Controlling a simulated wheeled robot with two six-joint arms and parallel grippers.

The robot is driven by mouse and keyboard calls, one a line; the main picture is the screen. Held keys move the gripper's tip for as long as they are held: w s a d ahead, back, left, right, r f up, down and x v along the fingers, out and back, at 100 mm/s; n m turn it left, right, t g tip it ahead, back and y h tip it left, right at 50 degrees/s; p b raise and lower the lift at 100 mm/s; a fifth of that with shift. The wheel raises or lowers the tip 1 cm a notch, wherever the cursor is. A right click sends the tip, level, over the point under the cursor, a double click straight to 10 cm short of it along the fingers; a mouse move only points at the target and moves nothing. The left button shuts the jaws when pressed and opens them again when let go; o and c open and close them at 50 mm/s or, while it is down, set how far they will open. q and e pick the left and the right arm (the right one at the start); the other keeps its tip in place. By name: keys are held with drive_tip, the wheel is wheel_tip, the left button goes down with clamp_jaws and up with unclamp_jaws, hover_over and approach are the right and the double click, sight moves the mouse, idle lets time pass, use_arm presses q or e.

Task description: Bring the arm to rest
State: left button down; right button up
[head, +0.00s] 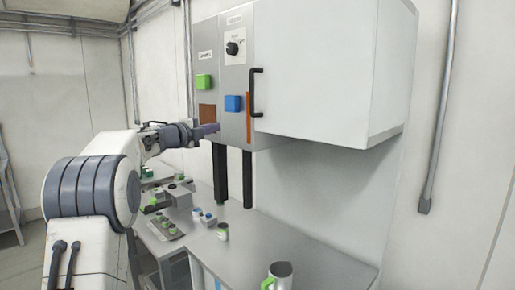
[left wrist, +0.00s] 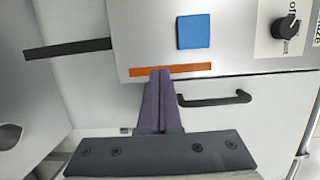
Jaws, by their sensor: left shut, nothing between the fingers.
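My left gripper (head: 212,130) is shut and empty, in front of the lower part of the wall cabinet's control panels. In the left wrist view its two dark purple fingers (left wrist: 160,75) lie together, with their tips over the orange strip (left wrist: 190,69) below the blue button (left wrist: 193,31). I cannot tell whether the tips touch the panel. My left arm (head: 92,190) reaches in from the left of the head view. My right gripper is in neither view.
The white cabinet (head: 320,65) has a black handle (head: 254,92), a green button (head: 204,82) and a black knob (head: 232,48).

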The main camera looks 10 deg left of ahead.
use_arm(q)
drive_tip(key=s+d+f+n+y+b, duration=0.1)
drive_tip(key=d+f+n, duration=0.25)
drive_tip(key=d, duration=0.35)
drive_tip(key=s+d+f+n+y+b, duration=0.1)
drive_tip(key=d+f+n+y+b, duration=0.1)
drive_tip(key=d+f+n, duration=0.3)
drive_tip(key=s+d+f+n+g+y+b, duration=0.1)
drive_tip(key=s+d+f+n+g, duration=0.35)
drive_tip(key=s+d+f, duration=0.6)
drive_tip(key=s+d+f+g+b, duration=0.1)
drive_tip(key=s+f+g, duration=0.3)
drive_tip(key=s+f, duration=0.3)
drive_tip(key=s+d+f+n+g+b, duration=0.1)
drive_tip(key=s+f+g, duration=0.3)
drive_tip(key=s, duration=1.4)
drive_tip(key=s+d+f+g+b, duration=0.1)
drive_tip(key=s+f+g, duration=0.3)
drive_tip(key=s+f, duration=0.6)
drive_tip(key=s+d, duration=0.1)
drive_tip(key=s, duration=0.2)
drive_tip(key=shift+s+d+n+g+y, duration=0.15)
drive_tip(key=shift+d+n+g+y, duration=0.1)
drive_tip(key=shift+n+g+y, duration=0.1)
